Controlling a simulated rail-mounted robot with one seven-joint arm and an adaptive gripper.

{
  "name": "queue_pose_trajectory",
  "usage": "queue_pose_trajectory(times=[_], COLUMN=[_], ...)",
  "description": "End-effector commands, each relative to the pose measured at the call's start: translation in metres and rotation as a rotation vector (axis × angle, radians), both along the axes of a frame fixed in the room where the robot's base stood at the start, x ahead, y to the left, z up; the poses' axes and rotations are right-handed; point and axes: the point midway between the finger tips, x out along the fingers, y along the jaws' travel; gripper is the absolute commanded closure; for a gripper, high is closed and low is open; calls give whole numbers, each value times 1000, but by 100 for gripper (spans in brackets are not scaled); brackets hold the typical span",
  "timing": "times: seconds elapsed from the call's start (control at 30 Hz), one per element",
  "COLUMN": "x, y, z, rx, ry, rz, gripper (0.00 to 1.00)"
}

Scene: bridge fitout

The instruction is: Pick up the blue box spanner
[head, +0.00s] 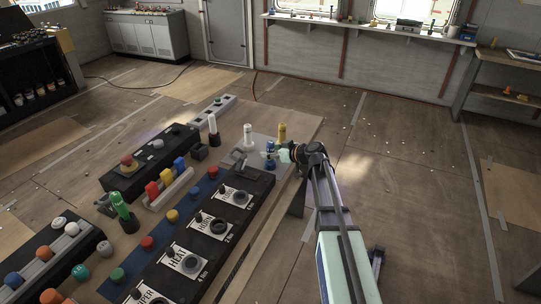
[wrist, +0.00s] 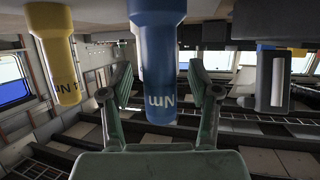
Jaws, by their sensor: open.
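The blue box spanner (head: 270,147) stands upright on a grey plate at the far end of the bench, in the head view. It fills the middle of the wrist view (wrist: 157,65), with "Nm" lettering on it. My gripper (head: 277,153) is at the spanner's right side in the head view. In the wrist view its two fingers (wrist: 160,85) are spread, one on each side of the spanner. A gap shows on both sides.
A yellow spanner (head: 282,132) stands close behind the blue one; it also shows at left in the wrist view (wrist: 57,60). A white upright piece (head: 248,134) stands to the left. A black labelled panel (head: 207,238) with knobs lies in front.

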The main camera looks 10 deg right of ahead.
Motion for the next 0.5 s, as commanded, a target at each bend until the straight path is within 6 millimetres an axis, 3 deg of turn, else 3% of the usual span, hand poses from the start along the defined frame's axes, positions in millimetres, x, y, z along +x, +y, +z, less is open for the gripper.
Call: queue_pose_trajectory(times=[0.27, 0.43, 0.5], x=[3, 3, 3], y=[3, 3, 3], z=[-3, -2, -2], rx=[0, 0, 0], ry=[0, 0, 0], rz=[-1, -1, -1], gripper=[39, 99, 100])
